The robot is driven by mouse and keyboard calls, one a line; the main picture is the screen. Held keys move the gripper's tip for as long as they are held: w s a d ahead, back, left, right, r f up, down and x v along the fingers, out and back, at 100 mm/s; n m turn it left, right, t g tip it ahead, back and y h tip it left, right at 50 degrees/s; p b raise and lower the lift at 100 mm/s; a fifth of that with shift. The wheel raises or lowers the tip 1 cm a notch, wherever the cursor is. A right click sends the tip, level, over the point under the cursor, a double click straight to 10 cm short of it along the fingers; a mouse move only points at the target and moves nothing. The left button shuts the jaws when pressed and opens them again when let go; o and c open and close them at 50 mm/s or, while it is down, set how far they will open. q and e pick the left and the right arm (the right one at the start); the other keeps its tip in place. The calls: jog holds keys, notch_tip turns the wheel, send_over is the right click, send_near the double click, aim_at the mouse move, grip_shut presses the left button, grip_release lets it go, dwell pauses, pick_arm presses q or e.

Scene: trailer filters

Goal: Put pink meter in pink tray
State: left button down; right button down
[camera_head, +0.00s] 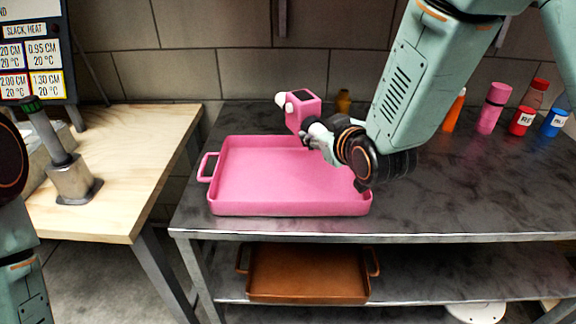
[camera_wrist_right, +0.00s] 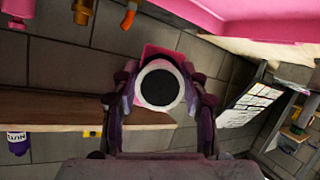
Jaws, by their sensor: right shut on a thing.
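The pink meter (camera_head: 304,108) is a small pink block with a dark face and white round ends. My right gripper (camera_head: 312,136) is shut on it and holds it over the back right part of the pink tray. In the right wrist view the gripper (camera_wrist_right: 158,95) grips the meter's round white end with a dark centre (camera_wrist_right: 157,87), and a little pink shows behind it. The pink tray (camera_head: 230,205) is empty and stands on the dark table. My left gripper is out of view; only part of that arm shows at the left edge.
Several bottles, among them a pink one (camera_head: 492,108) and an orange one (camera_head: 455,110), stand at the back right of the dark table (camera_head: 450,190). A brown tray (camera_head: 308,272) is on the lower shelf. A wooden table (camera_head: 130,150) with a metal stand is at the left.

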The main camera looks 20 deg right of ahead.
jog(key=shift+w+d+r+m+h, duration=0.25)
jog(key=shift+r+m+h, duration=0.15)
jog(key=shift+r, duration=0.05)
jog(key=b, duration=0.2)
send_over(315, 188)
notch_tip(315, 188, down, 5)
jog(key=f, duration=0.4)
jog(key=shift+s+a+f+b, duration=0.15)
jog(key=shift+s+b, duration=0.05)
jog(key=shift+b, duration=0.15)
jog(key=shift+w+f, duration=0.1)
jog(key=shift+f, duration=0.25)
jog(key=shift+w, duration=0.15)
jog(key=shift+s+f, duration=0.1)
jog(key=shift+s, duration=0.15)
jog(key=shift+f, duration=0.15)
jog(key=c, duration=0.7)
grip_release()
jog(key=shift+w+f, duration=0.1)
jog(key=shift+w, duration=0.05)
jog(key=shift+c, duration=0.2)
jog(key=shift+o, duration=0.2)
